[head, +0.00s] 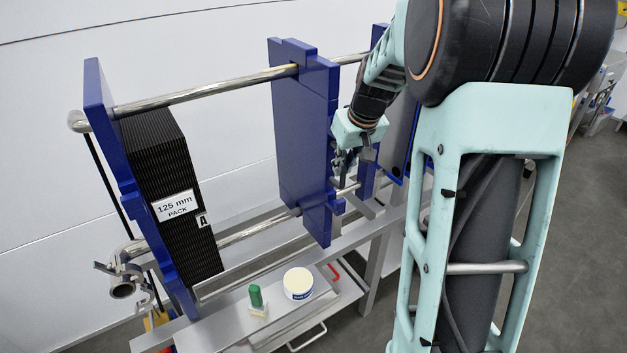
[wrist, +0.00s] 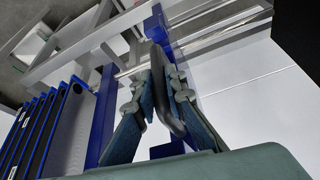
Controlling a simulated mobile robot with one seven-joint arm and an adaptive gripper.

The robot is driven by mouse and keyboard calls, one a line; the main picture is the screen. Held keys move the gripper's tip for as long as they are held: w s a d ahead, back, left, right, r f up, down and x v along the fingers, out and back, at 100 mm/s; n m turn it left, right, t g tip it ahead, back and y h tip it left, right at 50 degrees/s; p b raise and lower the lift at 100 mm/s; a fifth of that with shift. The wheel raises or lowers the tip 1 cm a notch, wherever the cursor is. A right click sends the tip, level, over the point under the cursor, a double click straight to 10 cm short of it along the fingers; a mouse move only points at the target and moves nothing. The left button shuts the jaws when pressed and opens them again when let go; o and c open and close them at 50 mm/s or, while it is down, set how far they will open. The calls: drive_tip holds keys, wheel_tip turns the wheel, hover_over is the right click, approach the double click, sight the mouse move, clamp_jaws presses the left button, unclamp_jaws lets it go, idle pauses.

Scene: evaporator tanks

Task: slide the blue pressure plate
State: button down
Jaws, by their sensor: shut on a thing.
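The blue pressure plate (head: 302,130) stands upright on the two steel rails, near the middle of the frame in the head view. A gap separates it from the black plate pack (head: 170,165), labelled "125 mm PACK", at the left blue end plate (head: 105,120). My gripper (head: 343,172) is at the right side of the pressure plate, low down near the lower rail. In the wrist view, its two fingers (wrist: 160,88) are shut on a dark grey handle (wrist: 166,100). Where the handle joins the plate is not clear.
The upper rail (head: 210,88) and lower rail (head: 255,230) run between the blue plates. A green-topped block (head: 256,297) and a white round tub (head: 298,283) sit on the front ledge. Several blue-edged plates (wrist: 45,120) stand left in the wrist view.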

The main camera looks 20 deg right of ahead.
drive_tip(key=w+d, duration=0.2)
drive_tip(key=d, duration=0.5)
drive_tip(key=w+d, duration=0.2)
drive_tip(key=d, duration=0.6)
drive_tip(key=shift+w+d+r+p, duration=0.15)
drive_tip(key=shift+w+d+p, duration=0.05)
drive_tip(key=shift+w+p, duration=0.2)
drive_tip(key=c, duration=2)
unclamp_jaws()
drive_tip(key=shift+d, duration=0.1)
drive_tip(key=shift+o, duration=0.2)
drive_tip(key=v, duration=1.1)
drive_tip(key=shift+s+r, duration=0.2)
drive_tip(key=shift+r, duration=0.15)
drive_tip(key=shift+r, duration=0.1)
